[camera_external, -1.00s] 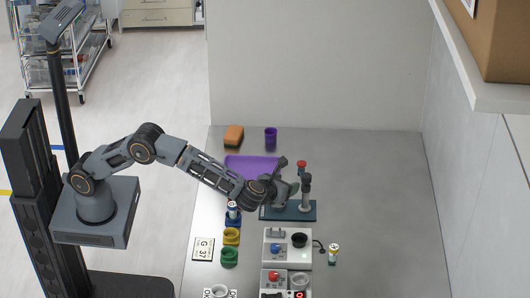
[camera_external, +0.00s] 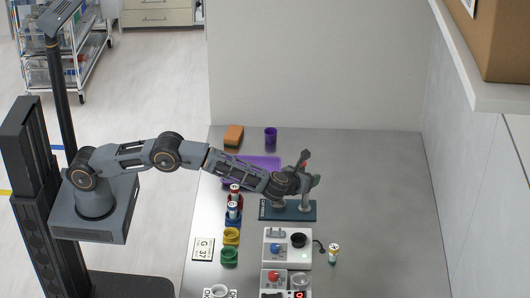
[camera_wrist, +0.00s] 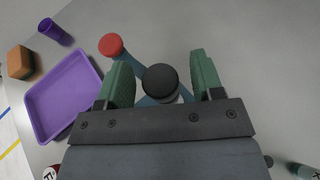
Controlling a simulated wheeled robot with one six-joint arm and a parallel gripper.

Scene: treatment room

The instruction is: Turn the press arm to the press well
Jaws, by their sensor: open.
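The press has a blue base plate (camera_external: 309,214) on the bench, with a label at its left end and a grey upright post (camera_external: 304,203) at its right. My gripper (camera_external: 312,179) is above the plate, hiding most of the press's upper part. In the wrist view, my open gripper (camera_wrist: 160,62) has one green finger on each side of a round black knob (camera_wrist: 160,80). Contact with the knob cannot be told. A red knob (camera_wrist: 111,45) on a blue arm shows beyond the left finger. I cannot make out the press well.
A purple tray (camera_external: 262,162), purple cup (camera_external: 270,136) and orange-brown block (camera_external: 233,135) lie behind. In front are yellow (camera_external: 231,236) and green (camera_external: 229,257) holders, a white device (camera_external: 276,260) and a vial (camera_external: 333,252). The bench right of the press is clear.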

